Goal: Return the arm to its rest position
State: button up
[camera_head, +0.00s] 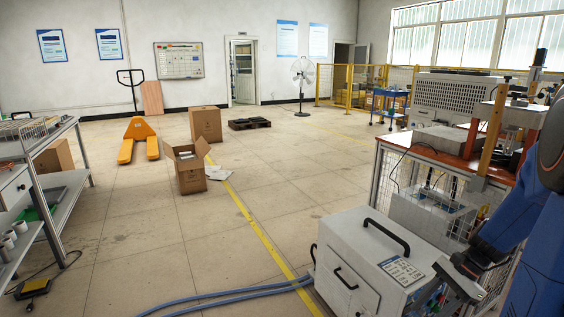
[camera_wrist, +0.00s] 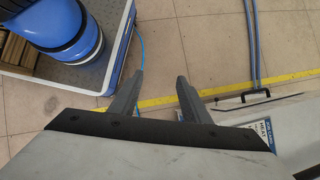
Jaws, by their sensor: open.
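My gripper shows in the wrist view (camera_wrist: 158,92), with its two dark fingers apart and nothing between them. Bare floor and a yellow floor line lie beyond the fingertips. In the head view my blue arm comes in at the right edge, and my gripper end (camera_head: 455,278) is low, beside the white induction heater cabinet (camera_head: 372,258). I cannot tell from the head view whether it touches the cabinet. Part of the cabinet (camera_wrist: 240,108), with its black handle, also shows in the wrist view to the right of the fingers.
A workbench with an orange top (camera_head: 425,146) and a wire-mesh side stands at the right. Blue hoses (camera_head: 235,296) run along the floor from the cabinet. A metal shelf rack (camera_head: 62,190) stands at the left. An open carton (camera_head: 190,172) is on the floor.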

jog(key=s+a+r+n+t+h, duration=0.5)
jog(key=s+a+r+n, duration=0.7)
jog(key=n, duration=0.5)
notch_tip(320, 180, up, 3)
jog(key=a+h, duration=0.1)
jog(key=a, duration=0.1)
jog(key=shift+a, duration=0.3)
dwell(1.4)
